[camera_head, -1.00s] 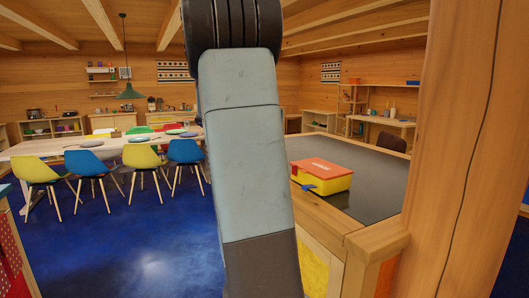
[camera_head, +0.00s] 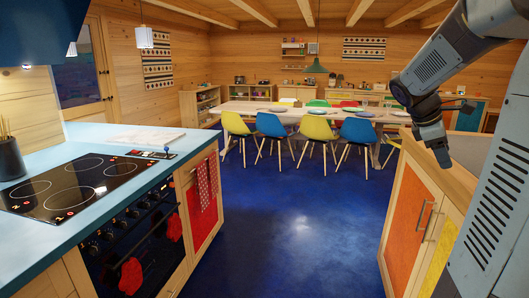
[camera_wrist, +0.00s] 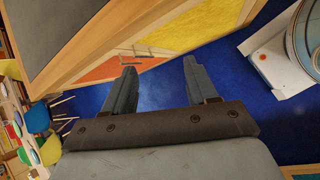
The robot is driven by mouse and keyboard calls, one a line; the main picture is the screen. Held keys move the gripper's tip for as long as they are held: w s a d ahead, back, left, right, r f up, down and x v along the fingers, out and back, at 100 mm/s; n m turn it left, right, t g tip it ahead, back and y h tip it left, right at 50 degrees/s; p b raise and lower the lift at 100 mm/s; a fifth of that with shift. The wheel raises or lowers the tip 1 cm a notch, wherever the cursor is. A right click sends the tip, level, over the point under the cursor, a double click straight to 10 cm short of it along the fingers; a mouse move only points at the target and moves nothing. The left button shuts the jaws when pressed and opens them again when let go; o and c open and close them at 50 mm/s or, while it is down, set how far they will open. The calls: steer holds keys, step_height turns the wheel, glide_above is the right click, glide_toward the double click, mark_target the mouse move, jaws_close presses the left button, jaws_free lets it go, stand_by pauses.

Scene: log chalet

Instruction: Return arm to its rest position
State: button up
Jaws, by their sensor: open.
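My arm reaches in from the right of the head view, folded at an elbow near the top, with its dark end pointing down. Behind the fingers are blue floor (camera_wrist: 165,95) and the counter's orange and yellow doors. No held object shows.
On the left is a counter (camera_head: 40,165) with a cooktop (camera_head: 70,185) and an oven below. A long table (camera_head: 290,113) with yellow and blue chairs (camera_head: 271,130) stands farther back. The blue floor (camera_head: 290,225) between the counters is clear.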

steer(key=s+a+f+m+t+y, duration=0.1)
steer(key=s+a+m+t+y, duration=0.1)
steer(key=s+a, duration=0.3)
steer(key=s+a+f+m+t+y, duration=0.1)
steer(key=s+a+m, duration=0.4)
steer(key=a, duration=0.8)
steer(key=s+a+m+t+y, duration=0.2)
steer(key=s+a, duration=0.4)
steer(key=a, duration=0.4)
steer(key=shift+f+m+t+y, duration=0.4)
steer(key=shift+m+y, duration=0.5)
steer(key=shift+y, duration=0.2)
steer(key=shift+d, duration=0.1)
